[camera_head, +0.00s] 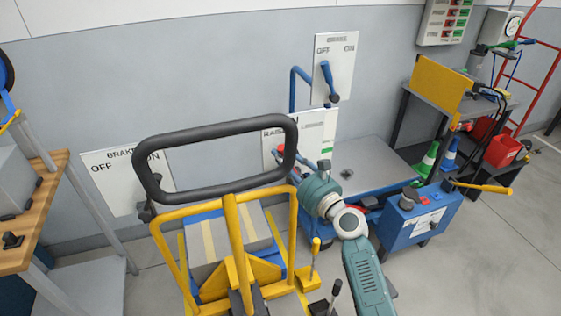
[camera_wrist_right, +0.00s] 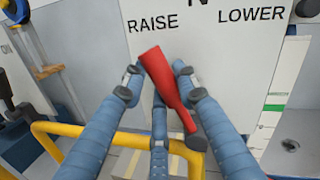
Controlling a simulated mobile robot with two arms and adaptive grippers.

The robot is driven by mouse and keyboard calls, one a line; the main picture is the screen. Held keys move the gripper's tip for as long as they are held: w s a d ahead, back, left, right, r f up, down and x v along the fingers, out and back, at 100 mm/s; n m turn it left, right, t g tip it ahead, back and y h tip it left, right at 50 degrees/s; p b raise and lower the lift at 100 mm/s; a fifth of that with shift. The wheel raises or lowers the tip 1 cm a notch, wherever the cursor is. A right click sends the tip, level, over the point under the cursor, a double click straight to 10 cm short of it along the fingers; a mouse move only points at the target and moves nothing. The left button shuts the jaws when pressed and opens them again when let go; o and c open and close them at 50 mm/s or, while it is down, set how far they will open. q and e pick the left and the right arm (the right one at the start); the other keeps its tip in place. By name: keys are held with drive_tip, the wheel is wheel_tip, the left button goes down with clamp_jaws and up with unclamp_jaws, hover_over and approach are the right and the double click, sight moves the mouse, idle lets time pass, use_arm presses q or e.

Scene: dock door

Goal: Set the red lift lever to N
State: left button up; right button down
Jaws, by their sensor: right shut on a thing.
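The red lift lever (camera_wrist_right: 163,78) stands out from a white panel (camera_wrist_right: 236,50) marked RAISE, N and LOWER in the right wrist view. Its handle leans up and left from its dark end, toward the RAISE mark; the N is cut off at the top edge. My right gripper (camera_wrist_right: 157,83) is shut on the lever, with blue fingers on both sides of the handle. In the head view my right arm reaches the panel (camera_head: 302,128) and mostly hides the lever. My left gripper is out of view.
A yellow-framed cart (camera_head: 231,215) with a black handle loop (camera_head: 215,127) stands just left of my right arm. A blue lever (camera_head: 327,78) on an OFF/ON panel (camera_head: 345,68) is above. A BRAKE panel (camera_head: 113,185) is at left. A blue box (camera_head: 418,215) stands at right.

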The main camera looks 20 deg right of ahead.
sight(296, 171)
drive_tip(key=shift+d+r+m+t, duration=0.25)
drive_tip(key=shift+d+m, duration=0.65)
drive_tip(key=shift+m, duration=0.3)
drive_tip(key=shift+d+r+m+t, duration=0.25)
drive_tip(key=shift+d+m, duration=0.65)
drive_tip(key=shift+m, duration=0.3)
drive_tip(key=c, duration=1.3)
unclamp_jaws()
drive_tip(key=shift+c, duration=0.2)
drive_tip(key=v, duration=1.2)
drive_tip(key=shift+a, duration=0.1)
